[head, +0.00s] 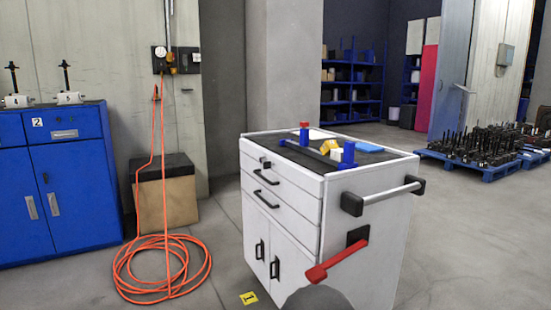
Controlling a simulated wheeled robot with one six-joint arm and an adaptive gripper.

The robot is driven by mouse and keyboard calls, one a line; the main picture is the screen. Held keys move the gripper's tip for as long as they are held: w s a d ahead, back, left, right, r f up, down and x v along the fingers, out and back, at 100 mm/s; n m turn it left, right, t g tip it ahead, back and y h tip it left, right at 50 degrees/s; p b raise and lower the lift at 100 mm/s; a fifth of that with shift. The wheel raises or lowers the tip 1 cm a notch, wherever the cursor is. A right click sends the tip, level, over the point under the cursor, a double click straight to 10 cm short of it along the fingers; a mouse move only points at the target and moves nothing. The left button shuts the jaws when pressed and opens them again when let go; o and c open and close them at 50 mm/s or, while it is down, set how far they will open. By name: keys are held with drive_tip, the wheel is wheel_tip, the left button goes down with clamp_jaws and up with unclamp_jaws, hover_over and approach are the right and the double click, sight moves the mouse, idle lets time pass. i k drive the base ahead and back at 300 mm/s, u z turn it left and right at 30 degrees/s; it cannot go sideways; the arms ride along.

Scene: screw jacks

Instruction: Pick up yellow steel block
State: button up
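A small yellow block (328,146) lies on the dark top of a white tool cart (284,200). It is near the middle of the cart top, beside a white block (339,155). A blue upright piece (349,153) stands just right of the white block. A red and blue piece (304,133) stands farther back on the left. A flat blue item (370,145) lies to the right. My gripper is not in view.
A red lever (338,262) and a handle bar (390,192) stick out from the cart's right side. An orange hose (160,268) lies coiled on the floor at left. A blue cabinet (75,195) stands far left. Blue pallets (465,170) hold dark parts at right.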

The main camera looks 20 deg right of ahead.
sight(325, 149)
drive_tip(key=u, duration=0.2)
drive_tip(key=k, duration=0.45)
drive_tip(key=u, duration=1)
drive_tip(key=i, duration=1.5)
drive_tip(key=z, duration=1.1)
drive_tip(key=i, duration=0.85)
drive_tip(key=z, duration=1.05)
drive_tip(key=i, duration=0.2)
drive_tip(key=z, duration=0.25)
